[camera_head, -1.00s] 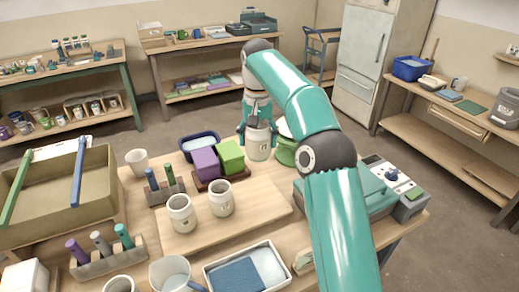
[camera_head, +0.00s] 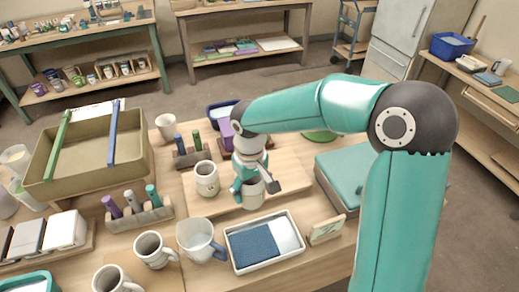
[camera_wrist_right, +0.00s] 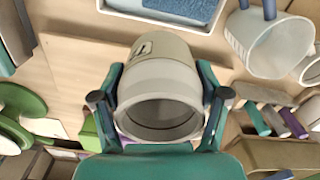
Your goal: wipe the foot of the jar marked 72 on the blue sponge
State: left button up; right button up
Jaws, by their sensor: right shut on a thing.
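My right gripper (camera_head: 257,178) is shut on a pale grey jar (camera_head: 252,194), held upright over the front part of the wooden board. The jar also shows in the right wrist view (camera_wrist_right: 160,85), its open mouth towards the camera and a finger on each side. A dark mark is on its wall, too small to read. The blue sponge (camera_head: 252,245) lies in a white tray (camera_head: 231,262) just in front of the held jar, apart from it. The sponge also shows at the top of the wrist view (camera_wrist_right: 195,8). My left gripper is not in view.
Another jar (camera_head: 207,179) stands on the board (camera_head: 200,203) to the left. A clear jug (camera_head: 196,238), mugs (camera_head: 153,250) and a tool rack (camera_head: 139,214) stand left of the tray. A small card stand (camera_head: 327,230) is right of it.

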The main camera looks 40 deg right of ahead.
jog(key=shift+s+a+f+n+b, duration=0.5)
jog(key=shift+s+a+f, duration=0.25)
jog(key=shift+s+f, duration=0.5)
jog(key=shift+s+a+f+n+b, duration=0.35)
jog(key=shift+s+a+f+b, duration=0.3)
jog(key=shift+s+f, duration=0.55)
jog(key=shift+s+a+f+n+b, duration=0.45)
jog(key=shift+s+a+f, duration=0.4)
jog(key=shift+s+f, duration=0.4)
jog(key=shift+w+f+b, duration=0.15)
jog(key=shift+f+b, duration=0.3)
jog(key=shift+f, duration=0.2)
